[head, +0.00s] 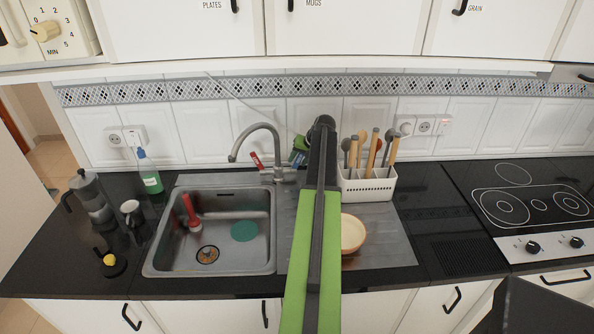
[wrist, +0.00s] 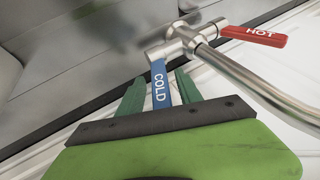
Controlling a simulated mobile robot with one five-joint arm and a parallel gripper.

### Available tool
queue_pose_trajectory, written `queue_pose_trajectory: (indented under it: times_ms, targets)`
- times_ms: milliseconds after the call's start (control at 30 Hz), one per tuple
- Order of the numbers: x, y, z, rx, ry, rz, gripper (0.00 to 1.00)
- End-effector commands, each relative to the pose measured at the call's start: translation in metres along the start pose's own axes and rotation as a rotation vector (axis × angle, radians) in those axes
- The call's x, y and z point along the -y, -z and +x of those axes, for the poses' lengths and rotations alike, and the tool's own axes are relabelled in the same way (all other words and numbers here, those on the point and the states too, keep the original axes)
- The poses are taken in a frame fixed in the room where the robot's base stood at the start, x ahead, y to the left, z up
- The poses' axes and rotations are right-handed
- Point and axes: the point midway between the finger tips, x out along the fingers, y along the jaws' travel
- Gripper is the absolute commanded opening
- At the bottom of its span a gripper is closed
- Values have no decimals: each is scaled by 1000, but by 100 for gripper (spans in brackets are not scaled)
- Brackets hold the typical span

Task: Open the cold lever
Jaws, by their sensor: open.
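The cold lever (wrist: 159,84) is a blue handle marked COLD in the wrist view, joined to the metal tap body (wrist: 172,50). My gripper (wrist: 157,88) is open, with one green finger on each side of the blue lever. I cannot tell whether either finger touches it. The red lever marked HOT (wrist: 253,36) is on the opposite side of the tap, and it also shows in the head view (head: 257,161). In the head view the tap spout (head: 258,127) arches over the sink; my arm hides the cold side, with a bit of my gripper (head: 300,150) showing.
The sink (head: 162,250) holds a red-handled item (head: 190,213) and a teal disc (head: 244,230). A white utensil holder (head: 368,187) and a bowl (head: 352,233) stand right of my arm. A moka pot (head: 91,196) and a green bottle (head: 149,175) stand left.

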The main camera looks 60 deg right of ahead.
Motion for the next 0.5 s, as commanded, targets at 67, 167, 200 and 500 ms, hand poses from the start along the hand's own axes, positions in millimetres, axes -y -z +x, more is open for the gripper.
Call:
queue_pose_trajectory:
  times_ms: [67,167,200,500]
  targets:
    - [-1,0,5,0,0,0,42]
    - [0,0,5,0,0,1,42]
    - [0,0,5,0,0,1,42]
    - [0,0,4,0,0,1,20]
